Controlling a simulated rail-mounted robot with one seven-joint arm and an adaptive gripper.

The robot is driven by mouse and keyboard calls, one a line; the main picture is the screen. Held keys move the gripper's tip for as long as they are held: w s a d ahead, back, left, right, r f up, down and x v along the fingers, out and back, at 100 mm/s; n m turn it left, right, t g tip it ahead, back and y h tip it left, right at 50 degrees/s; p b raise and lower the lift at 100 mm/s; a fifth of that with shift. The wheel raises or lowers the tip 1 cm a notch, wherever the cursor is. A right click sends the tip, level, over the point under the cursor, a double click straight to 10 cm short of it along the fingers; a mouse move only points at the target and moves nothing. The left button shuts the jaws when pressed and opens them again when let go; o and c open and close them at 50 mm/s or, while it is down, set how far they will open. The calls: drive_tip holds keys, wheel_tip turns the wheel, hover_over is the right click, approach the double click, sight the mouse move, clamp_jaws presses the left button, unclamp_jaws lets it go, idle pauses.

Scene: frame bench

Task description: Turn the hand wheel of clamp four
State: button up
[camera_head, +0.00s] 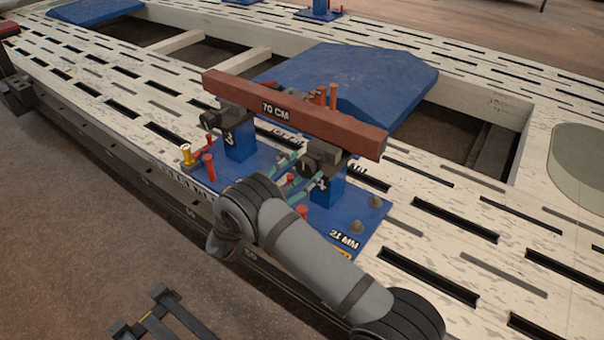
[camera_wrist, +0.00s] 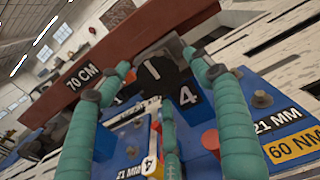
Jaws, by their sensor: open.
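Clamp four is a blue block (camera_head: 326,188) marked 4, on a blue base plate (camera_head: 372,216). Its dark round hand wheel (camera_head: 308,160) faces my arm, and it shows with a pale mark in the wrist view (camera_wrist: 157,76). My gripper (camera_head: 293,172) has teal-wrapped fingers and is open in front of the wheel. In the wrist view my gripper (camera_wrist: 160,62) has one fingertip to each side of the wheel, with another teal finger below. I cannot tell whether the fingertips touch it.
A red-brown beam (camera_head: 295,113) marked 70 CM lies across clamp four and clamp three (camera_head: 238,140), close above the wheel. Red pegs (camera_head: 209,167), a yellow-topped peg (camera_head: 186,153) and bolts (camera_head: 357,227) stand on the plate. The slotted pale frame (camera_head: 440,232) is clear to the right.

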drive_tip(key=shift+w+d, duration=0.2)
drive_tip(key=shift+w, duration=0.15)
drive_tip(key=shift+c, duration=0.2)
drive_tip(key=c, duration=1.1)
